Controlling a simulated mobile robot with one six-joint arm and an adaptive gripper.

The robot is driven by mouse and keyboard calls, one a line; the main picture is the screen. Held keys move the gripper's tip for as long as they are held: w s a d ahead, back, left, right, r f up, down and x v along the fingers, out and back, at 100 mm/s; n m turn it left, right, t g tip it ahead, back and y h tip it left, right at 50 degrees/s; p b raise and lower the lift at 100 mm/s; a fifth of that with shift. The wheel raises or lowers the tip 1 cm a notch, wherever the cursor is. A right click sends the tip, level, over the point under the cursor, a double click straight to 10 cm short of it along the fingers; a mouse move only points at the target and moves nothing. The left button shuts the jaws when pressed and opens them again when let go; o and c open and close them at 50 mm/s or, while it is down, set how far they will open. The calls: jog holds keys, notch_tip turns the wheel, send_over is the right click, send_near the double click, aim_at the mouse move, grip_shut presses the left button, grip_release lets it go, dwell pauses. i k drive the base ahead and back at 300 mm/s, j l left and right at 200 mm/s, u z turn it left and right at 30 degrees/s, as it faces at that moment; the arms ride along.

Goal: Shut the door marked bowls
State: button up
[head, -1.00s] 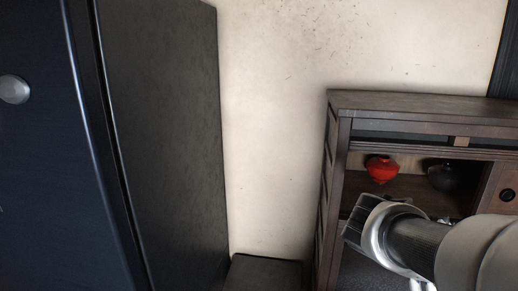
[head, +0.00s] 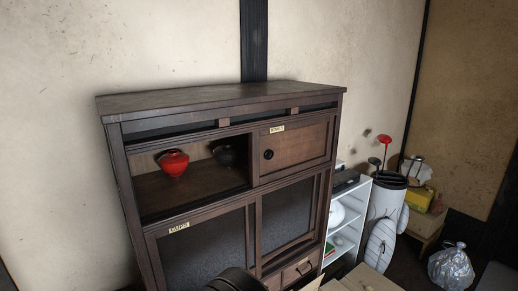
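A dark wooden cabinet (head: 222,96) stands against the clay wall in the head view. Its upper right has a brown wooden door panel (head: 300,150) with a round black knob (head: 268,154) near its left edge. A small pale label (head: 277,129) sits above this door; its word is too small to read surely. The upper left bay (head: 205,185) is uncovered, with a red pot (head: 174,163) and a dark pot (head: 225,155) inside. A lower left door (head: 205,260) has a label reading CUPS (head: 179,227). My gripper's fingers are not visible.
A dark rounded part, probably of my arm, shows at the bottom edge, in front of the lower cabinet. Bare wall is at left.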

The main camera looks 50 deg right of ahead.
aim_at(276, 153)
jog(key=z, duration=1.75)
